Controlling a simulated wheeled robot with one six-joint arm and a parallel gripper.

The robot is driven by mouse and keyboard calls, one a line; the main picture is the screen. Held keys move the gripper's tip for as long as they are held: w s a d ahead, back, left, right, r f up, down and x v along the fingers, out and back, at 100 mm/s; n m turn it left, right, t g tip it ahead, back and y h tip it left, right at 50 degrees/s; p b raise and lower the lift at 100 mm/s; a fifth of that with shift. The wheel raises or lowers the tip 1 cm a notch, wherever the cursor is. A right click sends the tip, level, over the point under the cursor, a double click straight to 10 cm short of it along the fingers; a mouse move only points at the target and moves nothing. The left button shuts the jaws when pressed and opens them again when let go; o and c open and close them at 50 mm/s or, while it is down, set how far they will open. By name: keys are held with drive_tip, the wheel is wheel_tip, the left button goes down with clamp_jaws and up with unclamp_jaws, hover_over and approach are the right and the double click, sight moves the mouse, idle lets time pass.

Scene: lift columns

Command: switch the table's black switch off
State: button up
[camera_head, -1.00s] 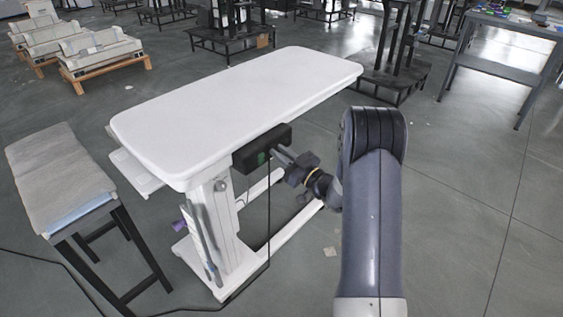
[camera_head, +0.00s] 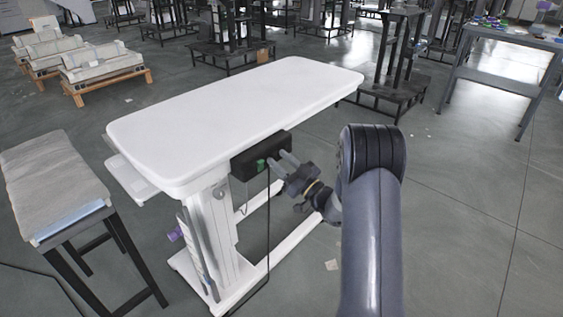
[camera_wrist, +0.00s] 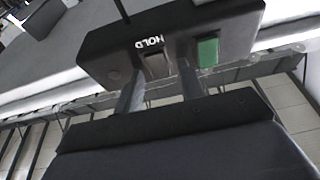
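The white table (camera_head: 235,110) carries a black switch box (camera_head: 247,160) under its near long edge. In the wrist view the box (camera_wrist: 170,38) has a green button (camera_wrist: 207,52) on its right and a dark grey switch piece (camera_wrist: 157,66) left of it, below the word HOLD. My gripper (camera_head: 281,163) is at the right part of the box, fingers pointing at its front. In the wrist view my gripper (camera_wrist: 161,72) is open and empty, one finger on each side of the grey piece, the right one near the green button. I cannot tell whether the fingers touch the box.
A padded bench (camera_head: 55,185) with black legs stands at the left. A dark cable (camera_head: 268,230) hangs from the box to the floor. A grey workbench (camera_head: 500,68) stands at the far right.

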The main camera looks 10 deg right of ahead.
drive_tip(key=shift+o, duration=0.2)
drive_tip(key=v, duration=1.1)
drive_tip(key=shift+p, duration=0.4)
drive_tip(key=shift+w, duration=0.15)
drive_tip(key=x, duration=1)
drive_tip(key=shift+w+a+r+b, duration=0.2)
drive_tip(key=shift+a+b, duration=0.1)
drive_tip(key=shift+b, duration=0.1)
drive_tip(key=shift+w+r+p, duration=0.1)
drive_tip(key=shift+r+p, duration=0.05)
drive_tip(key=shift+p, duration=0.15)
drive_tip(key=shift+f, duration=0.3)
